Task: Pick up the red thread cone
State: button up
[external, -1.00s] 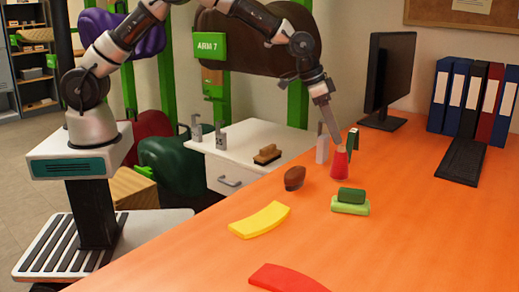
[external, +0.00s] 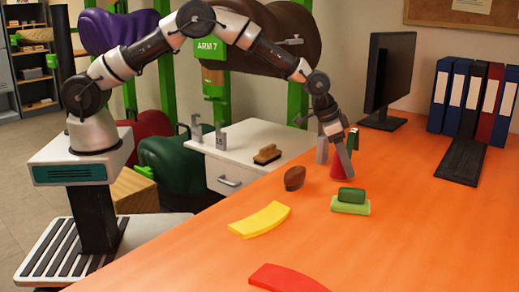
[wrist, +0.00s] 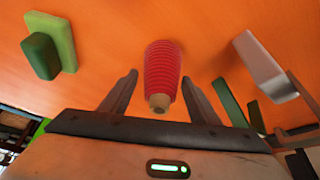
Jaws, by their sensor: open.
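The red thread cone (wrist: 162,72) stands on the orange table, with a tan tip at its narrow end. In the wrist view it lies ahead of and between the two fingers of my gripper (wrist: 160,92), which are open with a gap on each side. In the external view the cone (external: 337,172) is partly hidden behind my gripper (external: 345,165), which reaches down over it from above.
A green block stack (external: 350,202) sits in front of the cone, and a brown oval object (external: 295,178) to its left. A pale upright block (wrist: 264,65) and green pieces stand close beside my gripper. Yellow (external: 262,219) and red curved pieces lie nearer; the table right of them is clear.

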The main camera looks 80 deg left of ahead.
jog(key=c, duration=1.2)
jog(key=shift+r, duration=0.1)
